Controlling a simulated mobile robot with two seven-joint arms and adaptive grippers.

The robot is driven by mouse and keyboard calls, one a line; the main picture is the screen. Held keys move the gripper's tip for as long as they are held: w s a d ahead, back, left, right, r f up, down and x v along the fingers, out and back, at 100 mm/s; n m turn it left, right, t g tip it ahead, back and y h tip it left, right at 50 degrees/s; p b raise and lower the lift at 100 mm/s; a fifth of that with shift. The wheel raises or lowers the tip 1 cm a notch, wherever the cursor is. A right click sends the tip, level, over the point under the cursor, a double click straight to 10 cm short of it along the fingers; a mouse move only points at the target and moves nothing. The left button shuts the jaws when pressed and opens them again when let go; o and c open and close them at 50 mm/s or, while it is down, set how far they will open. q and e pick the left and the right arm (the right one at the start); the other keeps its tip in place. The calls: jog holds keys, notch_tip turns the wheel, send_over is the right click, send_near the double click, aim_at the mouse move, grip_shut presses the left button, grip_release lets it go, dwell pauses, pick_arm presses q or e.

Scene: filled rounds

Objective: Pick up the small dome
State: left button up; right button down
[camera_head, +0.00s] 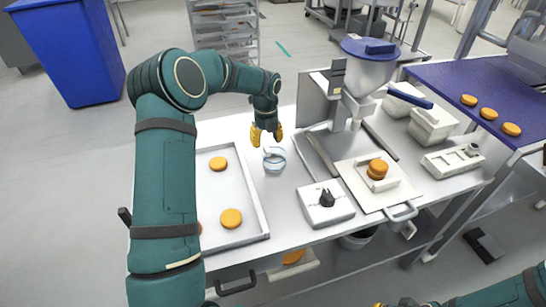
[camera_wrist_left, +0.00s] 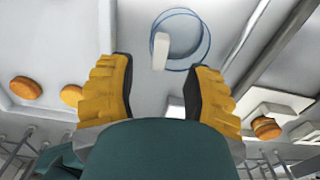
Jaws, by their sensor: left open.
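The small dome (camera_head: 274,160) is a clear cover with a bluish rim, standing on the white worktop just right of the tray. In the left wrist view the dome (camera_wrist_left: 184,42) shows as a clear round with a blue ring and a pale upright knob (camera_wrist_left: 160,50). My left gripper (camera_head: 267,137) is open and empty, with yellow fingers pointing down just above and behind the dome. In the wrist view the knob lies ahead of the gap between the fingertips (camera_wrist_left: 159,68). Only a sliver of my right gripper may show at the bottom edge of the head view.
A metal tray (camera_head: 261,213) with orange rounds (camera_head: 231,218) lies left of the dome. A white device with a black knob (camera_head: 326,198) stands at front right. A hopper machine (camera_head: 368,70) and a white board (camera_head: 402,188) with stacked rounds (camera_head: 377,169) are farther right.

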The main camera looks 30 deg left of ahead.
aim_at(267, 148)
pick_arm(q)
notch_tip(267, 148, down, 5)
jog(key=shift+a+r+b, duration=0.1)
jog(key=shift+b, duration=0.45)
jog(key=shift+o, duration=0.2)
grip_shut()
